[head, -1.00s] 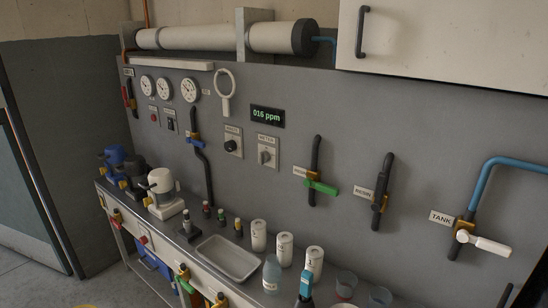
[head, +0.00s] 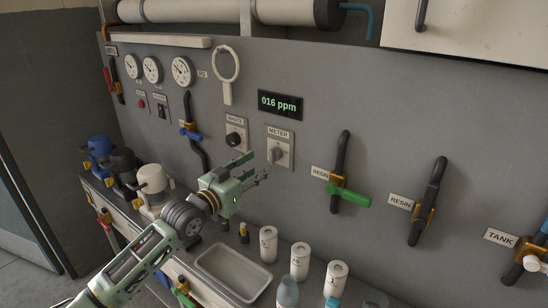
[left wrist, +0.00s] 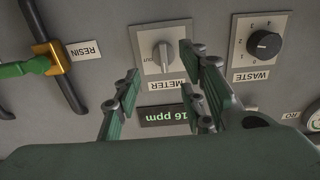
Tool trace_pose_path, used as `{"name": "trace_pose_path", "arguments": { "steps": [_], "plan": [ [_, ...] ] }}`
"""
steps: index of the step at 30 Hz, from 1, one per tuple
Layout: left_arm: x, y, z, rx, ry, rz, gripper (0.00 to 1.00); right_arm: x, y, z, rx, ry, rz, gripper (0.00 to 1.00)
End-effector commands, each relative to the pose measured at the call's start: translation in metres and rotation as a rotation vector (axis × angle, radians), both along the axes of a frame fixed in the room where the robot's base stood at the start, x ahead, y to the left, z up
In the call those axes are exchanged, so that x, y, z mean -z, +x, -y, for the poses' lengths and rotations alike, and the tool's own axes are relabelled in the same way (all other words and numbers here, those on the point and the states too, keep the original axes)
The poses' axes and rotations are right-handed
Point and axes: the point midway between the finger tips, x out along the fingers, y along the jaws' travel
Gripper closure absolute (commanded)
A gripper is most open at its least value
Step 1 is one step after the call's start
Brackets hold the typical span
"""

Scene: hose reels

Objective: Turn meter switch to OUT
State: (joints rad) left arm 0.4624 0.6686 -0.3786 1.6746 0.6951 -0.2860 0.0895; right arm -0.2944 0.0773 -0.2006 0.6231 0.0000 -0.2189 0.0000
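The meter switch (head: 276,155) is a grey knob on a light plate labelled METER, on the grey wall panel below the display. It also shows in the left wrist view (left wrist: 164,53), upside down, with an OUT mark beside it; its ridge looks about upright there. Which mark it points to I cannot tell. My left gripper (head: 260,165) is just in front of and below left of the plate in the head view. Its green fingers are spread with nothing between them, and they appear short of the knob. My right gripper is not in view.
The WASTE dial (head: 234,140) sits close left of the switch. The display (head: 280,104) reading 016 ppm is above. A green-handled valve (head: 349,196) is to the right. White canisters (head: 300,261) and a tray (head: 215,270) stand on the counter below.

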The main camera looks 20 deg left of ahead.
Motion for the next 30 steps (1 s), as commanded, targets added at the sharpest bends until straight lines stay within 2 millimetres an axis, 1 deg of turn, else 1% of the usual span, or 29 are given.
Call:
{"name": "trace_pose_path", "arguments": {
  "steps": [1,7,12,17,25,30],
  "plan": [
    [-0.004,0.008,0.003,-0.001,-0.002,0.002,0.62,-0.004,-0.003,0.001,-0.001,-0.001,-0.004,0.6],
    [-0.003,0.037,0.013,-0.001,-0.002,0.002,0.62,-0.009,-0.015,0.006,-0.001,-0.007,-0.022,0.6],
    [-0.002,0.054,0.019,-0.001,-0.001,0.001,0.62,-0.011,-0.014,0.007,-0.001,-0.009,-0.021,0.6],
    [-0.001,0.061,0.022,-0.001,0.0,0.0,0.62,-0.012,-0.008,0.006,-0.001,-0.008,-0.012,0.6],
    [0.0,0.062,0.022,-0.002,0.0,0.0,0.62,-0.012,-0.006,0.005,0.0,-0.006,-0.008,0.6],
    [0.0,0.062,0.022,-0.002,0.0,0.0,0.77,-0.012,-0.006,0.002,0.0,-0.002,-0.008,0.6]
  ]
}}
